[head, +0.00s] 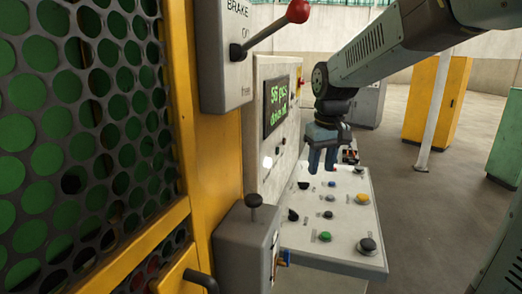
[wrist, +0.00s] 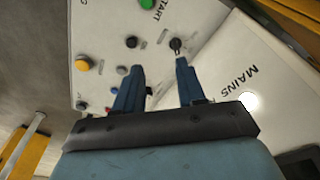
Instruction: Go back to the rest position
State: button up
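My gripper (head: 322,170) hangs over the sloped control desk (head: 330,250) at the end of my arm, which reaches in from the upper right. In the wrist view my gripper (wrist: 160,66) has its two blue fingers apart, with nothing between them. The fingers point at the desk panel, near a black knob (wrist: 176,44) and several small buttons. From these views I cannot tell whether the fingertips touch the panel. The part of the desk behind the gripper is partly hidden.
A brake lever with a red knob (head: 298,11) juts out at the upper middle. A lever box (head: 245,250) stands left of the desk. An upright panel with a green-text screen (head: 277,105) is behind. A yellow mesh guard fills the left. Open floor lies right.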

jog(key=s+d+m+t, duration=0.1)
jog(key=s+d+t, duration=0.1)
jog(key=s, duration=0.7)
jog(key=s+d+m+t, duration=0.2)
jog(key=s+d, duration=0.3)
jog(key=s, duration=0.5)
jog(key=shift+d+r+m, duration=0.3)
jog(key=shift+r, duration=0.15)
